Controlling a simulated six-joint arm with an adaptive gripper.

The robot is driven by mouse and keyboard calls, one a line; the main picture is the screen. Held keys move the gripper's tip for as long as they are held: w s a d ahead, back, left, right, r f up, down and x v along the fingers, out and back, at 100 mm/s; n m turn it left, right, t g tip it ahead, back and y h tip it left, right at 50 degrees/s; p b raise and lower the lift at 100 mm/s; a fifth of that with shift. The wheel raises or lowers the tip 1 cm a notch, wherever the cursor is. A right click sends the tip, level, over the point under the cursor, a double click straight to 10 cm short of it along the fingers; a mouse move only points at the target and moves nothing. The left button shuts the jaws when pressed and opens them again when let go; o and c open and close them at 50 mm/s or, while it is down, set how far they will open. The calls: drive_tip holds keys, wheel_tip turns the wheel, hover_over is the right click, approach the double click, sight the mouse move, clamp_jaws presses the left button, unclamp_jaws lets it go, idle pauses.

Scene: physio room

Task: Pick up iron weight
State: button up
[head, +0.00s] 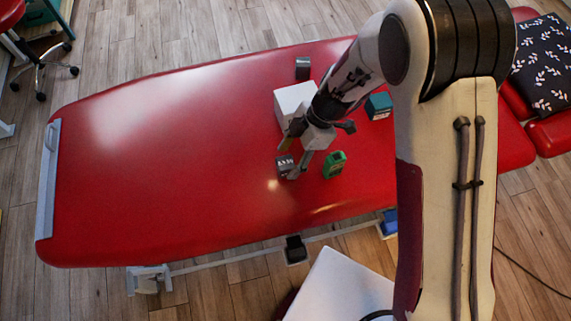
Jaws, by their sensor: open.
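A small dark block with white markings (282,163) sits on the red treatment table (170,150), near the table's front side; it looks like the iron weight, but its lettering is too small to read. My gripper (289,159) is open and reaches down at this block from the upper right. One fingertip is at the block's upper left, the other overlaps its right edge. I cannot tell whether either finger touches it. Another dark block with a pale label (303,68) stands near the table's back edge.
A white box (293,101) stands just behind my gripper. A green device (335,164) is close on the right of the dark block. A teal box (379,105) is farther right, near my arm. The table's left half is clear. A patterned cushion (543,60) lies far right.

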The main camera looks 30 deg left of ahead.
sight(286, 162)
drive_tip(key=shift+x, duration=1.55)
drive_tip(key=shift+a, duration=0.1)
clamp_jaws()
